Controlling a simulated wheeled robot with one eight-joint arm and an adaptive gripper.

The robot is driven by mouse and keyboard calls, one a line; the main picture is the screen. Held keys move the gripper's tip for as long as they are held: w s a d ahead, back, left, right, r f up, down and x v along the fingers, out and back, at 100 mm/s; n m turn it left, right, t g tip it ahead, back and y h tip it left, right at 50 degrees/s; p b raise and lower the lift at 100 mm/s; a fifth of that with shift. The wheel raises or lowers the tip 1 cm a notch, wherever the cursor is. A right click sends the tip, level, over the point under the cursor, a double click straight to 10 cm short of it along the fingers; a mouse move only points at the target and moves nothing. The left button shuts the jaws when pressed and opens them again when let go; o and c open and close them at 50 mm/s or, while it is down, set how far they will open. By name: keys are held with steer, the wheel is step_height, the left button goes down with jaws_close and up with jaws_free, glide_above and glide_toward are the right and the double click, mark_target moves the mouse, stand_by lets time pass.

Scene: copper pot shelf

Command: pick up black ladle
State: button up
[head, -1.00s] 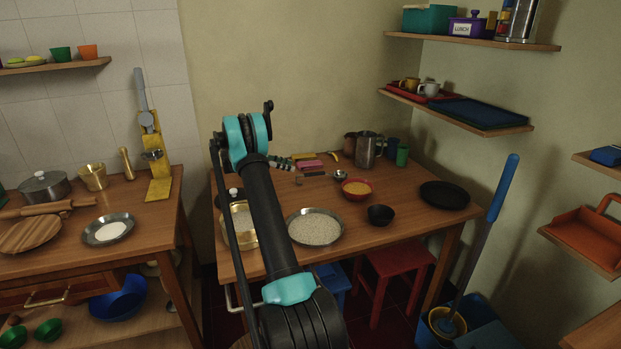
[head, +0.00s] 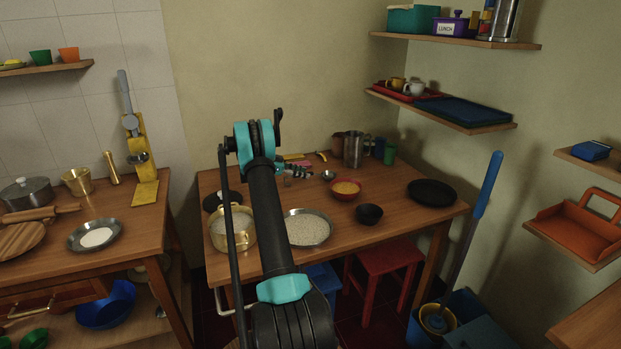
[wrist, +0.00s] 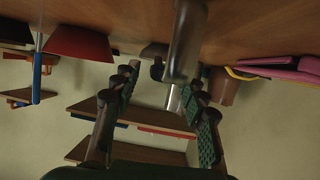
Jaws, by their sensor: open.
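The ladle lies on the table, with its round metal bowl (head: 328,175) showing just right of my gripper (head: 298,172) in the head view. Its handle is mostly hidden by my gripper there. In the wrist view, the picture is upside down, with the table at the top. My gripper (wrist: 163,78) is open, with one finger on each side. A grey elongated form, which looks like the ladle handle (wrist: 185,42), shows close up near the right finger, toward the tabletop. I cannot tell whether it is touching a finger.
The red bowl (head: 345,190) stands just right of the ladle, with a dark bowl (head: 369,214) in front. A metal mug (head: 353,150) and green cup (head: 389,154) stand behind. A grain-filled plate (head: 307,230) and brass pot (head: 236,232) are nearer. A black pan (head: 432,193) lies right.

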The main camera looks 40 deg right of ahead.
steer(key=x, duration=0.4)
steer(key=shift+s+d, duration=0.1)
steer(key=shift+d, duration=0.05)
jaws_close()
